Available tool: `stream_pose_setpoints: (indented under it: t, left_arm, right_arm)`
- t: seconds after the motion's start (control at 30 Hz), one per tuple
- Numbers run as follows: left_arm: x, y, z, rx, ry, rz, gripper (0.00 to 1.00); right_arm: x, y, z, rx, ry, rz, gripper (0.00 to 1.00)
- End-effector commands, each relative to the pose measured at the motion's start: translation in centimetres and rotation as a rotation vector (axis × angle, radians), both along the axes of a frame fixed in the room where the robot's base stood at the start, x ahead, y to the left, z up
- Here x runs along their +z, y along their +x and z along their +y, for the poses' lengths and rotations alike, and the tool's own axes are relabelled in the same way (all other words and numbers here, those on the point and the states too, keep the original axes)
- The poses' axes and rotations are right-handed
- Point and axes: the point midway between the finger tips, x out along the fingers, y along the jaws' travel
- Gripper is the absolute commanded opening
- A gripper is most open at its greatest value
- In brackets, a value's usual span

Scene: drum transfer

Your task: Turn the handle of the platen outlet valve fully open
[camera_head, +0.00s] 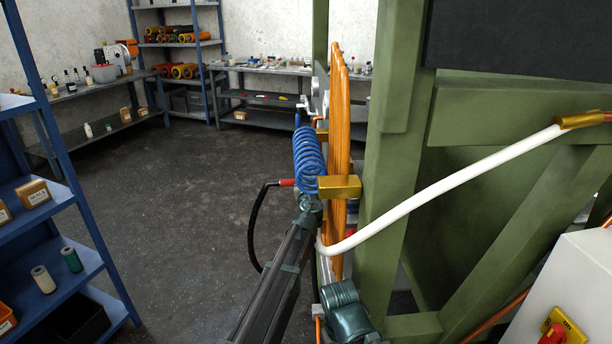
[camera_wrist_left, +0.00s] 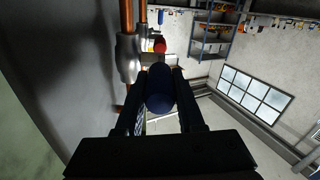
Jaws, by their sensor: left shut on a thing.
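In the left wrist view a dark blue, rounded handle (camera_wrist_left: 159,97) lies between the two black fingers of my left gripper (camera_wrist_left: 160,76). The fingers are shut on it from both sides. Just beyond it are a grey metal valve body (camera_wrist_left: 127,58) on a copper pipe (camera_wrist_left: 126,14) and a small red part (camera_wrist_left: 159,46). How far the handle is turned cannot be told. My right gripper is not in view.
A blue coiled hose (camera_head: 308,160) and a brass block (camera_head: 339,187) are close to the arm. A white hose (camera_head: 450,186) crosses the green press frame (camera_head: 391,180). A blue shelf (camera_head: 60,140) stands left. The floor (camera_head: 190,190) between is clear.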

Motion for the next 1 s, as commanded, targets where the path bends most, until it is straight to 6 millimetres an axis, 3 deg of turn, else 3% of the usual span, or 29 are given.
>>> stream_pose_setpoints:
  t: [0.07,1.0]
  left_arm:
    - [0.00,-0.02,0.01,0.000,0.000,0.000,0.00]
    - [-0.01,-0.04,0.01,0.000,0.000,0.000,0.00]
  right_arm:
    - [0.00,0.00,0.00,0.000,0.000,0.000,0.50]
    - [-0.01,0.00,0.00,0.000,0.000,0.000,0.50]
